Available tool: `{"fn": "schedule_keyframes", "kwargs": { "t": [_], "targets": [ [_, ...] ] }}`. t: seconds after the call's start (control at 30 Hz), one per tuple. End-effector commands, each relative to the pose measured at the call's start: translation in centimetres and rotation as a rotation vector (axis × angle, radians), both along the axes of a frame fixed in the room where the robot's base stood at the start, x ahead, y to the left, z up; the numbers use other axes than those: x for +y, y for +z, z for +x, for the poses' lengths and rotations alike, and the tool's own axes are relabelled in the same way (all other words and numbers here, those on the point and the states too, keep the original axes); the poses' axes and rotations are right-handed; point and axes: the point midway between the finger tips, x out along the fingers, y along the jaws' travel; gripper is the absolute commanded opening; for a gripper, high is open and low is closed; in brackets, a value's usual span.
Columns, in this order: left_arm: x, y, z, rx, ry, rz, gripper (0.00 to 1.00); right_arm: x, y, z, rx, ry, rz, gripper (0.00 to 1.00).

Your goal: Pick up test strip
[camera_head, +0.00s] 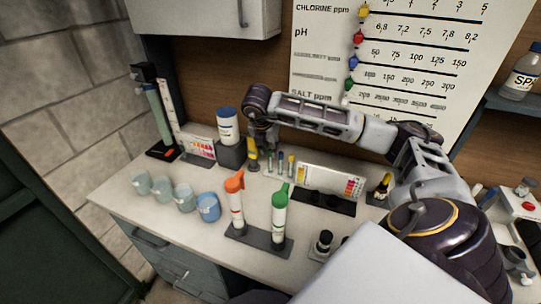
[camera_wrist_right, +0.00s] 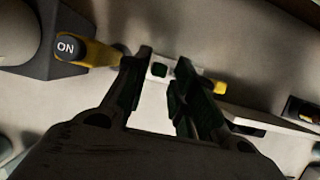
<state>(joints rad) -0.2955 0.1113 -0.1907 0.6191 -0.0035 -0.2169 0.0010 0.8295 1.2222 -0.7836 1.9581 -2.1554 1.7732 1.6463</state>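Several thin upright pieces with coloured parts (camera_head: 281,163) stand on the bench below my right gripper (camera_head: 262,145) in the head view; they are too small to identify surely as test strips. In the right wrist view a pale narrow piece with a dark green square (camera_wrist_right: 159,71) lies beyond and between the fingertips of my right gripper (camera_wrist_right: 158,72). The fingers are apart, nothing is clearly gripped, and the right finger hides part of the pale piece. A yellow end (camera_wrist_right: 219,87) shows past that finger. My left gripper is not in view.
A yellow bottle (camera_head: 253,160) marked "ON" in the wrist view (camera_wrist_right: 66,46) stands close beside the gripper, by a grey block (camera_head: 231,155) with a white jar. Orange-topped (camera_head: 236,205) and green-topped tubes (camera_head: 279,215), several cups (camera_head: 208,207) and a colour chart stand around.

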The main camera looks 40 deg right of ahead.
Motion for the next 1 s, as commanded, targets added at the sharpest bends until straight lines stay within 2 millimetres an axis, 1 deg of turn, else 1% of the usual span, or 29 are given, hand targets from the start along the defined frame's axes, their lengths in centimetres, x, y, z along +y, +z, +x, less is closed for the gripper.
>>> {"fn": "schedule_keyframes", "kwargs": {
  "t": [0.1,0.2,0.67,0.7,0.83,1.0],
  "targets": [
    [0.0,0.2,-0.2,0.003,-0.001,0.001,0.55,-0.4,-1.0,0.2,-0.001,-0.001,-0.002,0.26],
    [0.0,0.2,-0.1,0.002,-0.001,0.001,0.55,-0.6,-1.5,0.3,-0.001,0.000,-0.002,0.26],
    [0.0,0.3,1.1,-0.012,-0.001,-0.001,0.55,-0.6,-1.6,0.4,-0.002,0.000,-0.001,0.26],
    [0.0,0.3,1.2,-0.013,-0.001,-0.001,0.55,-0.6,-1.6,0.4,-0.002,0.000,-0.001,0.25],
    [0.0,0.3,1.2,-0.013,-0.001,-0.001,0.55,-0.6,-1.6,0.4,-0.002,0.000,-0.001,0.08],
    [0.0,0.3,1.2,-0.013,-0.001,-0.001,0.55,-0.6,-1.6,0.4,-0.002,0.000,-0.001,0.06]
  ]
}}
